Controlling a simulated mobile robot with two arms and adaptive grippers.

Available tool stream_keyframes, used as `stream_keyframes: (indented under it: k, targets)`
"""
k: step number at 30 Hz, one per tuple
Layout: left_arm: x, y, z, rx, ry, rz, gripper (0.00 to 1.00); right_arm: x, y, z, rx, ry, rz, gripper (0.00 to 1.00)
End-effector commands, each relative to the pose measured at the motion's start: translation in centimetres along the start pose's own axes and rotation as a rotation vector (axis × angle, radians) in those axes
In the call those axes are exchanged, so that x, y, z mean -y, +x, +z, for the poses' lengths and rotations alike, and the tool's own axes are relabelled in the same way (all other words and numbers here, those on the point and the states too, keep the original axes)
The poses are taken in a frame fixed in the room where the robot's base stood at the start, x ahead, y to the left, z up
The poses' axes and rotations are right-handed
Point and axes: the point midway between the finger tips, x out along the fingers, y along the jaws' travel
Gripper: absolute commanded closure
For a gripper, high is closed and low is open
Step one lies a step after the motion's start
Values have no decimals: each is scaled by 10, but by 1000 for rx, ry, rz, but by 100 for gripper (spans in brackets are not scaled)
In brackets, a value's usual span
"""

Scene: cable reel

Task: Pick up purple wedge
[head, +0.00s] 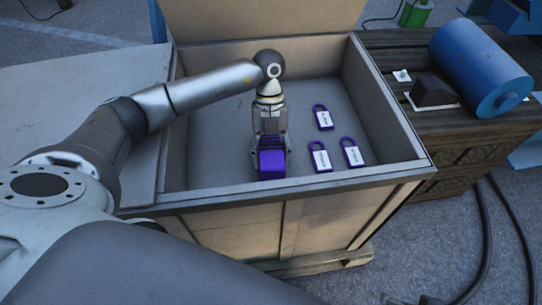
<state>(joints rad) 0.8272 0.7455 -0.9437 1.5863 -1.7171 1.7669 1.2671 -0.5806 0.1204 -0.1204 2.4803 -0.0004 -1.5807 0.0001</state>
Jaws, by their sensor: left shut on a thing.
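The purple wedge (272,164) is inside the open wooden crate (300,189), near its front wall and left of the middle. My left gripper (272,148) reaches down into the crate from above and is shut on the wedge, with a finger on each side of it. I cannot tell whether the wedge touches the crate floor. My right gripper is not in view.
Several purple padlocks with white labels, one of them the far padlock (324,120), lie on the crate floor to the right of the wedge. A blue roller (482,68) lies on the dark wooden surface (400,47) right of the crate. Black cables (487,240) run over the ground at the right.

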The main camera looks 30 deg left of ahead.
Motion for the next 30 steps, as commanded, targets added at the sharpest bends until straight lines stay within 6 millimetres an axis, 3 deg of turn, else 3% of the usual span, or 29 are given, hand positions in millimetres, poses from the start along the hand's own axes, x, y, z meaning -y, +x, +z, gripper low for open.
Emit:
stream_keyframes:
  k: [5,14,19,30]
  targets:
    - [0,-1,0,1,1,-2,90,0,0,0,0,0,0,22]
    - [0,-8,-3,2,1,-3,90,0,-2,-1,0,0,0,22]
    - [1,-36,-13,4,2,-4,90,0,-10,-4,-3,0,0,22]
    - [0,-87,-36,2,1,-3,90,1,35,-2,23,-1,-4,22]
